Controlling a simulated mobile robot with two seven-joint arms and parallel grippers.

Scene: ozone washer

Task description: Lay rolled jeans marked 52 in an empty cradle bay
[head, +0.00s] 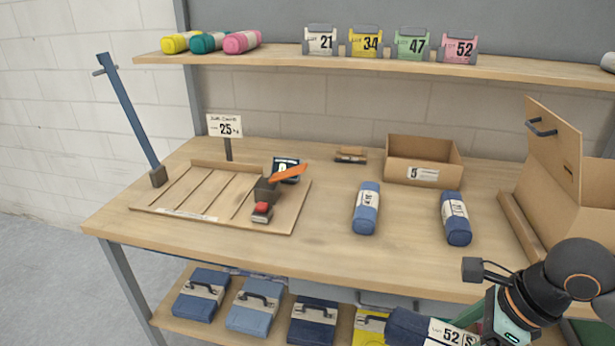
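A dark navy jeans roll (407,327) with a white label reading 52 and S is at the bottom edge, partly cut off. My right gripper (478,338) is at its right end and appears to hold it in front of the lower shelf; the fingers are mostly hidden. The wooden cradle (285,222), a low tray with slats forming several bays, lies on the left of the bench. Its left bays look empty. A dark block with an orange lever (288,173) and a red-topped piece (262,209) sit at its right side. My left gripper is out of view.
A blue post (130,118) and a 25 kg sign (225,126) rise by the cradle. Folded jeans lie on the lower shelf.

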